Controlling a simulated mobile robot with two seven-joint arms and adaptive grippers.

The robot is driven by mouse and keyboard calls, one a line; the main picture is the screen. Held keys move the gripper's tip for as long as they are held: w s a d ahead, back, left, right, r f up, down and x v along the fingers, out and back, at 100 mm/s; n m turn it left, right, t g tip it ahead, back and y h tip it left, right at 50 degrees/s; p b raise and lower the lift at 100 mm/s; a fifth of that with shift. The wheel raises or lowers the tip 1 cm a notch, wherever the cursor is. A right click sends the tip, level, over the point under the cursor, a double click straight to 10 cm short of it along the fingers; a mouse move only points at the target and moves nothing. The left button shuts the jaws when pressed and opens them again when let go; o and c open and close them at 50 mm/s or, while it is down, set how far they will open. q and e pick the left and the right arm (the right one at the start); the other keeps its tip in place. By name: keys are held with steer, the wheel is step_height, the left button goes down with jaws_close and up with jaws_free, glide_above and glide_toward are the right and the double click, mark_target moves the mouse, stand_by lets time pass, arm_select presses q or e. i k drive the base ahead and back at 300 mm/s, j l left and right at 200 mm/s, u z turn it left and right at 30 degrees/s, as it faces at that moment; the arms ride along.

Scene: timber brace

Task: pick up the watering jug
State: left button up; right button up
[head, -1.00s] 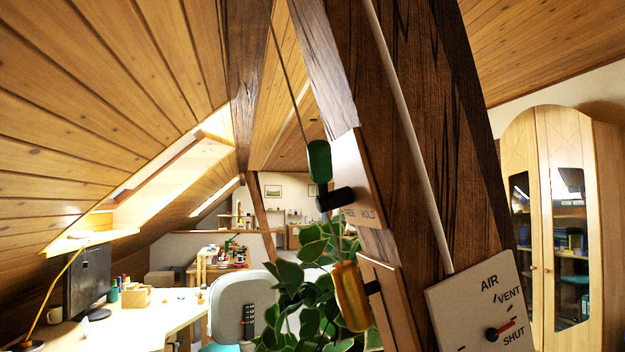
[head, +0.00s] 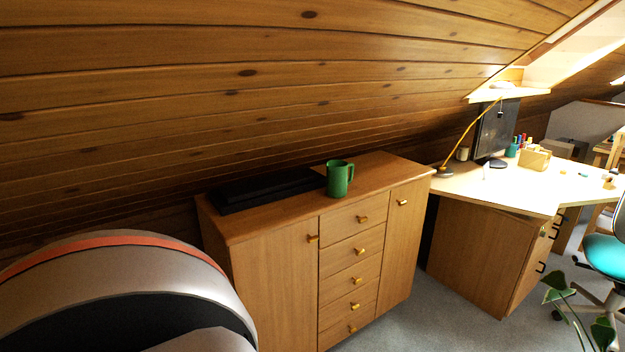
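A green jug (head: 340,178) with a side handle stands upright on top of a wooden cabinet (head: 382,178), near its front edge. Its handle is on the right. It is the only jug-like thing in view; I see no spout on it from here. Neither of my grippers shows in the head view.
A flat black case (head: 265,189) lies left of the jug, along the cabinet's back. The sloping plank ceiling (head: 200,110) comes down low behind the cabinet. A desk (head: 520,187) with a monitor (head: 496,130) and lamp (head: 460,138) stands right. Grey floor (head: 440,318) lies clear in front.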

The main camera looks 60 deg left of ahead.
mark_target(337, 181)
steer(key=u, duration=1.65)
steer(key=z, duration=2.1)
steer(key=u, duration=1.6)
